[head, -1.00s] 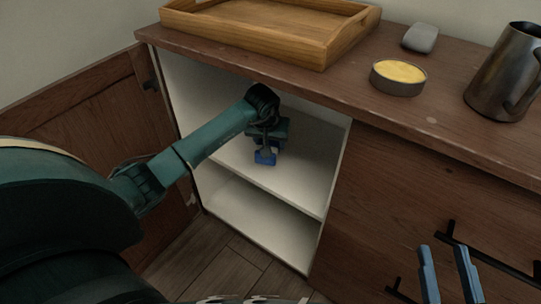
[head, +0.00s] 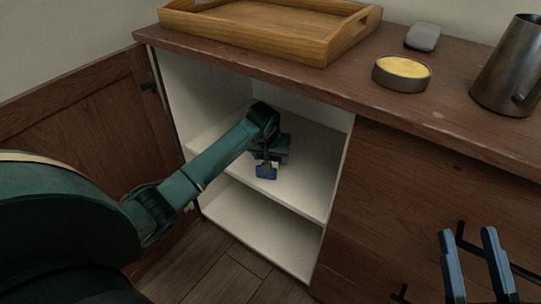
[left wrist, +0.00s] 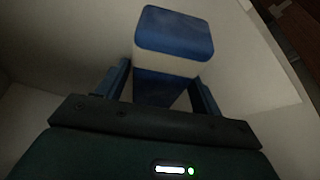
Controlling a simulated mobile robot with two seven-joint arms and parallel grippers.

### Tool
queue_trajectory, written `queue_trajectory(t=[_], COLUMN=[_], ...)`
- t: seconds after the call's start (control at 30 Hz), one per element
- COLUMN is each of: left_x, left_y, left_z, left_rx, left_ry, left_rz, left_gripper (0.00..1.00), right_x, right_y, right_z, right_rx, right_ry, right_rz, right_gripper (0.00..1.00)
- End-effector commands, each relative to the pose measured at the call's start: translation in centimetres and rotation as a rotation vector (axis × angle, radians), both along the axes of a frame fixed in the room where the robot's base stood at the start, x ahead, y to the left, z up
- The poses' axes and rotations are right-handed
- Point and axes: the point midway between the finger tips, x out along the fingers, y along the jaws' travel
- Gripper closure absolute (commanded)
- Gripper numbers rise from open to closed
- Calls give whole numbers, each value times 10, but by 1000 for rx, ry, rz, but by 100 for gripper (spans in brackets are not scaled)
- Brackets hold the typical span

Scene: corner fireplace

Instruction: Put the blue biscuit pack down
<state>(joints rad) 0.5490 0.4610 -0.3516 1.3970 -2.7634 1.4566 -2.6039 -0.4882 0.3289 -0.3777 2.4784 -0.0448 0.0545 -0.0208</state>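The blue biscuit pack (head: 266,172), blue with a pale band, is inside the open cupboard, at the upper white shelf (head: 305,187). My left gripper (head: 267,160) reaches in from the left and is shut on the pack. In the left wrist view the pack (left wrist: 174,32) stands between the two fingers (left wrist: 162,82), which lie close against its sides. I cannot tell whether its underside touches the shelf. My right gripper (head: 474,266) is at the lower right of the head view, fingers apart and empty, in front of the drawers.
The cupboard door (head: 95,125) stands open at the left. On the counter are a wooden tray (head: 255,40), a tin with yellow contents (head: 402,73), a grey rounded object (head: 423,37) and a metal jug (head: 508,70). The shelf around the pack looks bare.

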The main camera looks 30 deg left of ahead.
Motion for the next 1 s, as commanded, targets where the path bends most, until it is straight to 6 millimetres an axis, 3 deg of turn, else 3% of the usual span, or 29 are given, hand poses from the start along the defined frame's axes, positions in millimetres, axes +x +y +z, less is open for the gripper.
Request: queue_trajectory(t=[0.37,0.47,0.53,0.73,1.0], left_x=[0,-3,-7,-20,-28], left_y=[-1,0,-1,-6,-9], left_z=[3,16,28,58,72], left_rx=[-2,2,3,3,0], left_ry=[-1,-3,-2,-1,1], left_rz=[-1,-1,-2,-2,0], left_gripper=[26,26,26,26,26], right_x=[0,0,-6,-10,-9], right_y=[0,0,2,2,0], right_z=[2,3,-13,-23,-24], right_rx=[0,3,9,-2,-27], right_ry=[1,27,124,201,192], right_rz=[0,0,-2,-15,-30], right_gripper=[64,64,64,64,64])
